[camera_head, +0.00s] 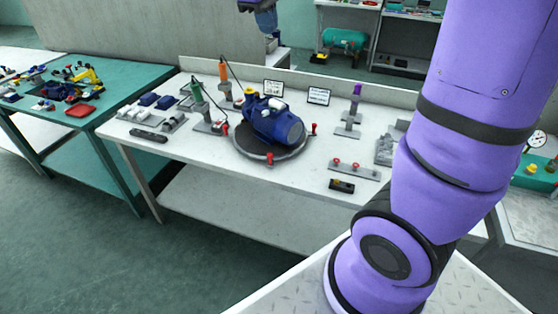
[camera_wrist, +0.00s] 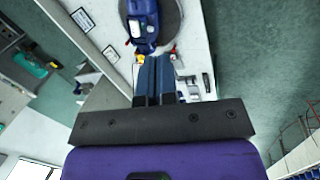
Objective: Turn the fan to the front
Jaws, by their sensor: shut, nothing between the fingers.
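The blue pump motor (camera_head: 268,120) lies on a round grey turntable (camera_head: 243,150) at the middle of the white bench. Its round dark end, which looks like the fan cover (camera_head: 295,131), points to the right and somewhat toward the front. Red knobs stand at the turntable's left, front (camera_head: 269,160) and right rim. My gripper (camera_head: 271,44) is high at the top of the head view, behind and above the motor. In the wrist view my gripper's blue fingers (camera_wrist: 156,60) are together and empty. Just past them are the motor (camera_wrist: 144,24) and the turntable (camera_wrist: 171,22).
Orange (camera_head: 223,72) and green (camera_head: 196,90) tools stand upright left of the motor. A purple tool (camera_head: 356,92) stands at right. A grey rack with red knobs (camera_head: 354,171) and a black-yellow device (camera_head: 342,186) lie at front right. The bench's front middle is clear.

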